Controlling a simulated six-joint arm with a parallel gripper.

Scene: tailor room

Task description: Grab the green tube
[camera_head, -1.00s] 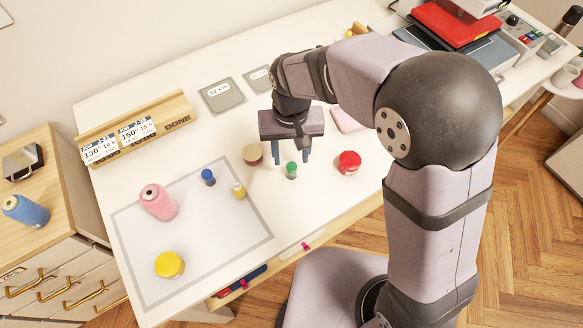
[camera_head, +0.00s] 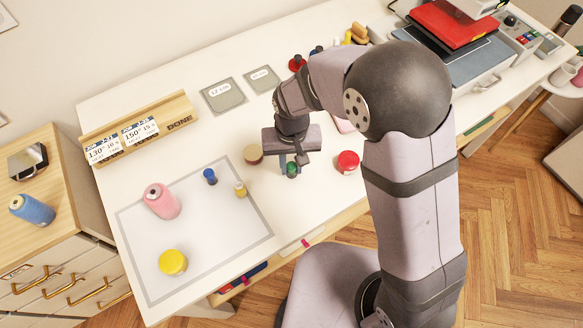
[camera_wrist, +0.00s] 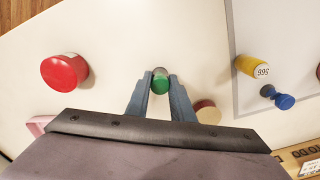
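The green tube (camera_head: 291,170) stands on the white table, right of the marked grey mat. In the wrist view the green tube (camera_wrist: 160,82) shows end-on between the two fingers. My gripper (camera_head: 292,166) points down with one finger on each side of the tube. In the wrist view my gripper's fingertips (camera_wrist: 160,78) lie close against its sides, shut on it. The fingers hide part of the tube in the head view. I see no clear lift off the table.
A red-capped container (camera_head: 348,162) stands to the right and a tan-topped one (camera_head: 253,154) close to the left. A wooden card rack (camera_head: 180,115) stands behind.

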